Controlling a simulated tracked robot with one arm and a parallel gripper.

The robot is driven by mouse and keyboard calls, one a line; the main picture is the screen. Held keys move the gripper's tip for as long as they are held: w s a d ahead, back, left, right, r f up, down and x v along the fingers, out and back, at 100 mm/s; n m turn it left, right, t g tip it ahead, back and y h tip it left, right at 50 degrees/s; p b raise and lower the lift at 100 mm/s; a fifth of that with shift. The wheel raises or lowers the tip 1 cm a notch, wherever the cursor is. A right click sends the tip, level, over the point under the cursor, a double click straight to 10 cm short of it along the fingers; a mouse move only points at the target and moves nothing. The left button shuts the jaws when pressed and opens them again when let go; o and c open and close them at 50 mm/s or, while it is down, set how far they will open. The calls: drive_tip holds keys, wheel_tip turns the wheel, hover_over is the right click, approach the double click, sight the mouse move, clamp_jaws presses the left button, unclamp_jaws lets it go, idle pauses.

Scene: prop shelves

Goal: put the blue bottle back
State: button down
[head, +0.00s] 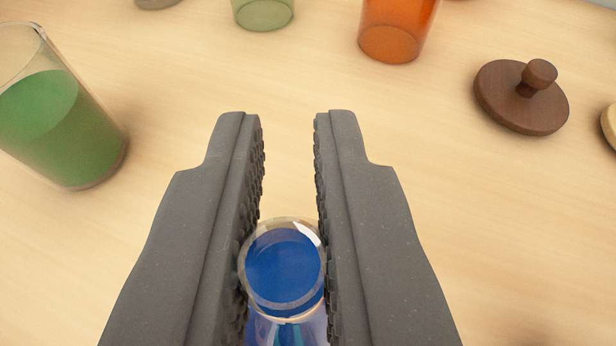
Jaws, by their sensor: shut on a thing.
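The blue bottle (283,268) is clear glass with blue inside, at the bottom middle of the head view. I see its round mouth and upper part from above; its lower part is cut off by the picture's edge. My gripper (288,125) has its two dark grey jaws on either side of the bottle, shut on it near the neck. The fingertips reach past the bottle over the wooden surface. Whether the bottle touches the surface cannot be told.
A glass with green liquid (62,125) stands at the left. A pale green glass (263,12) and an orange glass (396,30) stand at the back. A dark wooden lid with a knob (520,97) lies at the right. The light wood (300,85) ahead of the fingertips is clear.

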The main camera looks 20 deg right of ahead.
sight(295, 332)
drive_tip(key=shift+f+b, duration=0.35)
drive_tip(key=shift+f, duration=1.25)
drive_tip(key=shift+f, duration=0.1)
drive_tip(key=c, duration=1.4)
unclamp_jaws()
drive_tip(key=shift+c, duration=0.2)
drive_tip(key=shift+r, duration=0.2)
drive_tip(key=p+v, duration=0.1)
drive_tip(key=v, duration=1.1)
drive_tip(key=shift+s, duration=0.1)
